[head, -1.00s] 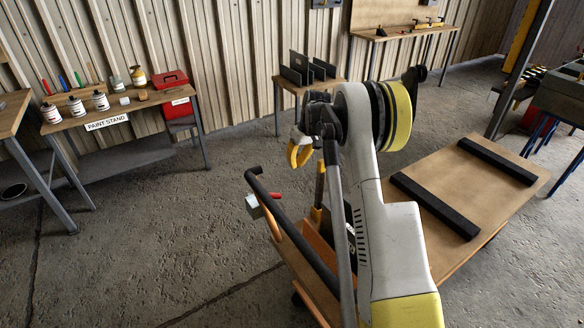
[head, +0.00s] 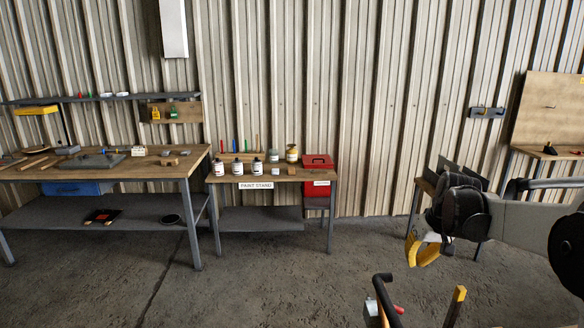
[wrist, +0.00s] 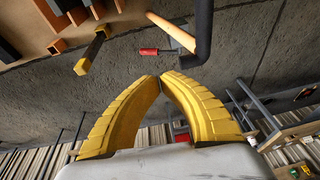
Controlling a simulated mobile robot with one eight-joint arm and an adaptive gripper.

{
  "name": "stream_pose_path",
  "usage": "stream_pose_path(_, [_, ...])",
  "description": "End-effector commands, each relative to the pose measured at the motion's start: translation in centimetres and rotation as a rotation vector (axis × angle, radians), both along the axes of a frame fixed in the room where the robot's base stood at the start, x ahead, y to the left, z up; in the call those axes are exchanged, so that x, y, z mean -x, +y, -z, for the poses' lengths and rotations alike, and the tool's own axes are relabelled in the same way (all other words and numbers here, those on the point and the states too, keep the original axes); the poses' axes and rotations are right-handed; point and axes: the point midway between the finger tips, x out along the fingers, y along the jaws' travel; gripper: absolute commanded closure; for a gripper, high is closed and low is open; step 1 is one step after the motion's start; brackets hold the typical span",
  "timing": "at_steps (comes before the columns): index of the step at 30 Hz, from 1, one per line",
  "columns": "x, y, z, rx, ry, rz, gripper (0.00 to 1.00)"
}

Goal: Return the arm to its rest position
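My gripper (head: 428,250) is at the right of the head view, at the end of my grey and black arm. Its yellow fingers point down, above the floor near the cart handle. In the wrist view my gripper (wrist: 160,77) has its two yellow fingertips together. Nothing shows between them. My arm reaches in from the right edge, and its base is out of the head view.
A black cart handle (head: 381,290) and a yellow-tipped post (head: 457,298) stand below my gripper. A small table with dark upright panels (head: 452,171) is behind it. The paint stand (head: 284,178) and a long workbench (head: 188,157) line the wall. Floor between is open.

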Motion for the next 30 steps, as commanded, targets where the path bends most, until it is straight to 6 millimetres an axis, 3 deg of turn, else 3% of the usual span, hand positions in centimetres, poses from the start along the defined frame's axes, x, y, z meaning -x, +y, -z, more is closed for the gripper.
stream_pose_path(3, [4.5,3.7,-3.3,0.022,-0.045,0.005,1.00])
stream_pose_path(9, [12.6,8.5,-6.2,0.049,-0.127,0.016,1.00])
stream_pose_path(13, [17.9,10.9,-6.3,0.060,-0.184,0.019,1.00])
stream_pose_path(18, [23.9,13.1,-4.7,0.064,-0.253,0.021,1.00])
stream_pose_path(24, [27.6,14.2,-2.8,0.062,-0.305,0.021,1.00])
stream_pose_path(30, [28.2,14.3,-2.3,0.060,-0.316,0.022,1.00])
